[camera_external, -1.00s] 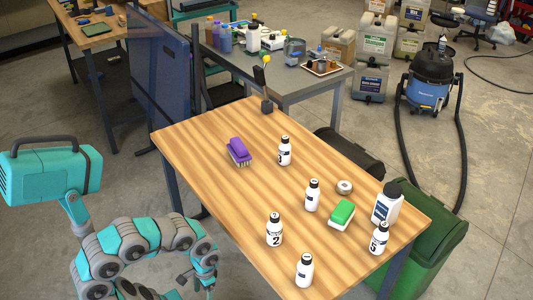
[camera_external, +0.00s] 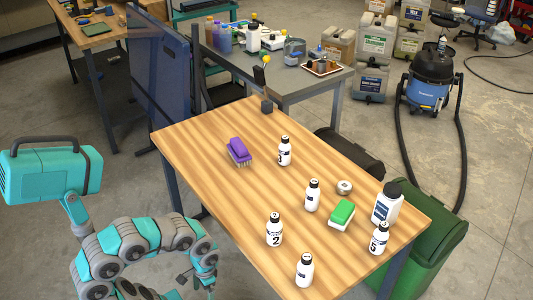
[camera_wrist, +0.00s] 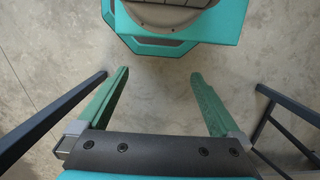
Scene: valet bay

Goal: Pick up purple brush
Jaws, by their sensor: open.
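The purple brush (camera_external: 239,151) lies on the wooden table (camera_external: 190,135), toward its far left part, with its pale bristles facing down. It is not in the wrist view. My gripper (camera_wrist: 158,88) shows in the wrist view with its two green fingers spread wide apart and nothing between them. It points down at the bare concrete floor and part of my own base. In the external view my arm is folded at the lower left, beside the table's near left edge and well away from the brush.
A white bottle (camera_external: 285,151) stands just right of the brush. Several more bottles, a green and white sponge (camera_external: 341,214) and a small round tin (camera_external: 344,187) occupy the table's right half. A small black stand (camera_external: 266,104) is at the far edge. The table's left part is clear.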

